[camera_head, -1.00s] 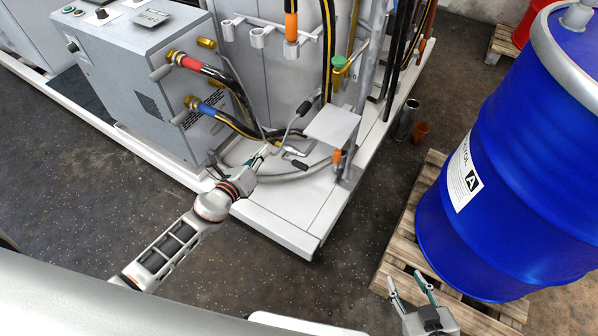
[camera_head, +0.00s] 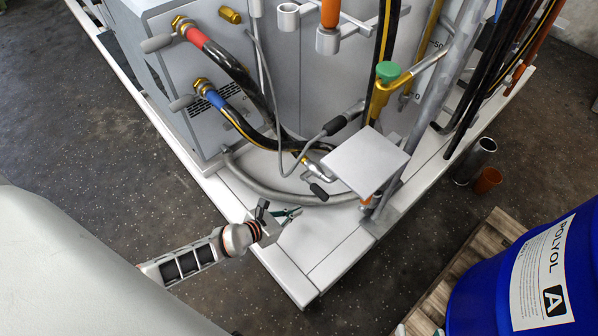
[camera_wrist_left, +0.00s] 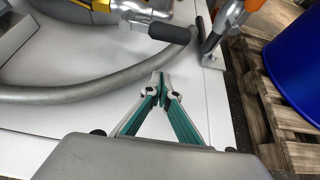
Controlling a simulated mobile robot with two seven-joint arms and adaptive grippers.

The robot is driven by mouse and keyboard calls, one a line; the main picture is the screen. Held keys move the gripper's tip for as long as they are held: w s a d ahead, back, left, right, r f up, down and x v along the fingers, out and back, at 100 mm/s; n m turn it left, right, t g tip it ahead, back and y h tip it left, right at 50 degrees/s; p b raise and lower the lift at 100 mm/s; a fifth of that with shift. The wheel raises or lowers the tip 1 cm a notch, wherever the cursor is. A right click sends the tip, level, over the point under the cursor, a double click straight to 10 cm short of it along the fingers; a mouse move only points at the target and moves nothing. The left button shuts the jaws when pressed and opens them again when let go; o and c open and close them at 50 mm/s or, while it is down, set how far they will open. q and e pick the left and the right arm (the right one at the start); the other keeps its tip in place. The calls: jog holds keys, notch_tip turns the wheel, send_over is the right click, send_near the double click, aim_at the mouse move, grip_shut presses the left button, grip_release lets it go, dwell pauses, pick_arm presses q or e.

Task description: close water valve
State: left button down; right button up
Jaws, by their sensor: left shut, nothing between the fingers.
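No label I can read names the water valve. A valve lever with a dark grip (camera_head: 319,190) sits on a metal fitting on the white skid; the dark grip also shows in the left wrist view (camera_wrist_left: 168,32). Another lever (camera_head: 181,103) stands by the blue-banded hose (camera_head: 222,103), and one (camera_head: 156,43) by the red-banded hose. My left gripper (camera_head: 298,211) is low over the skid's front, in front of the dark grip and apart from it. In the left wrist view its fingertips (camera_wrist_left: 161,80) meet with nothing between. Only the tips of my right gripper (camera_head: 419,330) show at the bottom edge, apart.
A grey curved hose (camera_head: 265,190) lies between my left gripper and the valve fitting. A grey plate (camera_head: 365,160) on a post stands to the right. A blue drum (camera_head: 480,295) stands on a wooden pallet (camera_head: 445,290) at lower right. Dark floor is free in front.

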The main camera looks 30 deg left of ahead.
aim_at(314, 188)
pick_arm(q)
jog(key=b+x, duration=0.1)
jog(key=x, duration=0.1)
jog(key=b+x, duration=0.1)
jog(key=x, duration=0.2)
jog(key=f+b+x, duration=0.1)
jog(key=x, duration=0.2)
jog(key=shift+s, duration=0.35)
jog(key=r+p, duration=0.1)
jog(key=r, duration=0.1)
jog(key=w+r+p, duration=0.1)
jog(key=r, duration=0.1)
jog(key=shift+d+r, duration=0.1)
jog(key=shift+r, duration=0.3)
pick_arm(e)
jog(key=shift+w+a+r, duration=0.25)
jog(key=shift+a, duration=0.1)
jog(key=shift+s+f, duration=0.1)
jog(key=shift+f, duration=0.05)
